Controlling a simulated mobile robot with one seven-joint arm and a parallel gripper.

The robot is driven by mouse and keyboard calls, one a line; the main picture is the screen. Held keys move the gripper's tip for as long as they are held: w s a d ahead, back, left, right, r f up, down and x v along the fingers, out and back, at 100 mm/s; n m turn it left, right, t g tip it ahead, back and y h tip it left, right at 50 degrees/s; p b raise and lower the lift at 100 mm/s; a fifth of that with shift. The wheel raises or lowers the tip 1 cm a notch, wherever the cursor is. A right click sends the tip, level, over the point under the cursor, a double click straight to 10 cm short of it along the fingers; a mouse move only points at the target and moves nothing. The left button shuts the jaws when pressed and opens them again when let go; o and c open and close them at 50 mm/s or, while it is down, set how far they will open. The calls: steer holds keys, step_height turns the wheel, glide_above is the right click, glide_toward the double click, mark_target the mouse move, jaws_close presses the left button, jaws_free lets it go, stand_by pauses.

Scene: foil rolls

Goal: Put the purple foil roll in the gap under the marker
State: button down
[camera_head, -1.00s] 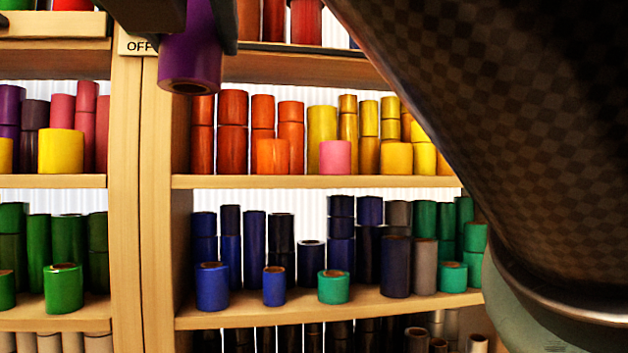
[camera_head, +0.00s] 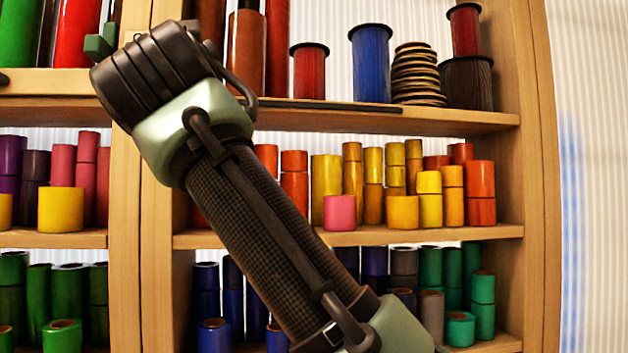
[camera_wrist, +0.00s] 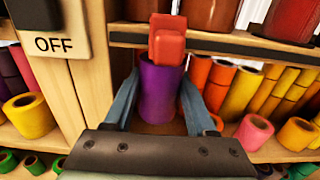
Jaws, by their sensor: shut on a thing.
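The purple foil roll (camera_wrist: 160,95) stands upright between the two bluish fingers of my gripper (camera_wrist: 158,100) in the wrist view. My gripper is shut on it, in front of the left part of the middle shelf, left of orange rolls (camera_wrist: 198,72). A red blocky piece (camera_wrist: 168,42) shows just above the roll, in front of a dark strip on the upper shelf edge; I cannot tell whether it is the marker. The gap is hidden behind the roll and fingers. In the head view my arm hides the gripper and roll.
An upright post with an OFF sign (camera_wrist: 55,43) stands left of the gripper. A pink roll (camera_head: 339,212) and yellow rolls (camera_head: 403,212) stand farther right on the middle shelf (camera_head: 440,236). The upper shelf (camera_head: 470,120) holds brown, red and blue rolls.

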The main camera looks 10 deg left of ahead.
steer(key=f, duration=0.1)
steer(key=w+f+b, duration=0.1)
steer(key=f+b, duration=0.1)
steer(key=shift+w+a, duration=0.15)
steer(key=shift+a, duration=0.1)
steer(key=shift+d+f+b, duration=0.1)
steer(key=shift+f+b, duration=0.4)
steer(key=shift+b, duration=0.3)
step_height(320, 180, down, 3)
steer(key=b, duration=0.3)
steer(key=shift+w+f+b, duration=0.1)
steer(key=shift+f+b, duration=0.1)
steer(key=shift+b, duration=0.2)
steer(key=shift+r, duration=0.15)
steer(key=shift+f, duration=0.2)
steer(key=c, duration=0.5)
jaws_free()
